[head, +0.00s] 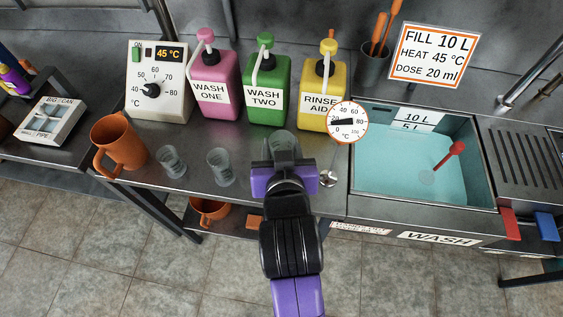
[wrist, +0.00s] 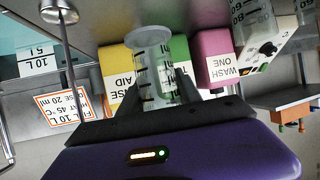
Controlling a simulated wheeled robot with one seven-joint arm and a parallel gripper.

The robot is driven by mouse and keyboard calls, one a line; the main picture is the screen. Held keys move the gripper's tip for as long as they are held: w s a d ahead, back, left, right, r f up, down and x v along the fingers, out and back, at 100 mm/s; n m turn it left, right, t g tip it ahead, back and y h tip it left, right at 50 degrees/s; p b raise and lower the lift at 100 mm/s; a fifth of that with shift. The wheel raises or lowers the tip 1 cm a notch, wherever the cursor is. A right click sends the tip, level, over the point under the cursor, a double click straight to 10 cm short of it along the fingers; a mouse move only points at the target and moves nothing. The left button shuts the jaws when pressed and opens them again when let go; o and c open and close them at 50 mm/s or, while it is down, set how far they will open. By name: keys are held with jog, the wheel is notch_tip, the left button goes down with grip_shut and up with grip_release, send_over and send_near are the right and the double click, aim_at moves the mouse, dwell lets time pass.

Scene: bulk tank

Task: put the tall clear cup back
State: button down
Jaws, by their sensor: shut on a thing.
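My gripper (head: 283,165) is over the front of the steel counter, in front of the green and yellow bottles. It is shut on a tall clear cup (head: 284,143), mostly hidden by the gripper in the head view. In the wrist view the cup (wrist: 152,58) stands between the two dark fingers (wrist: 158,92) and shows graduation marks. I cannot tell whether its base touches the counter. Two other clear cups, one at the left (head: 172,161) and one nearer my gripper (head: 221,167), stand on the counter to the left.
An orange jug (head: 119,146) stands left of the cups. Pink (head: 213,85), green (head: 267,95) and yellow (head: 323,100) bottles line the back. A round dial thermometer (head: 347,122) is right of my gripper, by the water-filled basin (head: 400,170). A ladle-like metal tool (head: 328,177) lies close by.

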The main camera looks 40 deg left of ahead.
jog(key=shift+f, duration=3.5)
jog(key=shift+f, duration=0.2)
jog(key=c, duration=0.8)
grip_release()
jog(key=shift+r, duration=0.25)
jog(key=shift+s+d, duration=0.2)
jog(key=v, duration=1.1)
jog(key=shift+s+d+r+b, duration=0.1)
jog(key=shift+s+b, duration=0.05)
jog(key=shift+b, duration=0.2)
